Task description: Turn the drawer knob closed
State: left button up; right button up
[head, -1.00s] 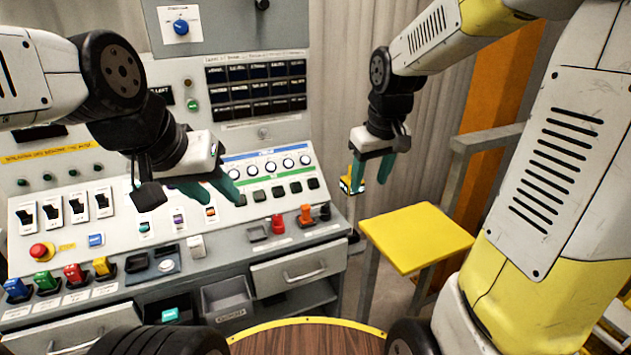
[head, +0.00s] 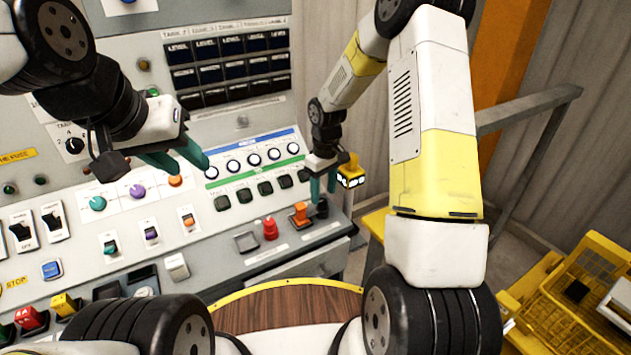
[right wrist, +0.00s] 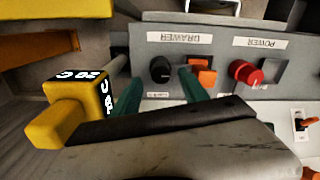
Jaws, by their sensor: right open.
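The drawer knob (head: 321,209) is a small round black knob at the right end of the grey console ledge. In the right wrist view the knob (right wrist: 160,69) sits beside an upside-down DRAWER label. My right gripper (head: 320,192) is open just above it. In the right wrist view the knob shows between the two green fingers of that gripper (right wrist: 160,80); I cannot tell whether they touch it. My left gripper (head: 190,166) is open and empty above the console's left-middle part, away from the knob.
An orange switch (right wrist: 203,75) stands close beside the knob, and a red button (right wrist: 245,73) is further along. A yellow block with a black-and-white label (head: 350,172) is right beside my right gripper. A yellow basket (head: 580,285) and grey rail (head: 525,108) stand at right.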

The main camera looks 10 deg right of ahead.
aim_at(323, 201)
jog(key=shift+f, duration=1.6)
grip_shut()
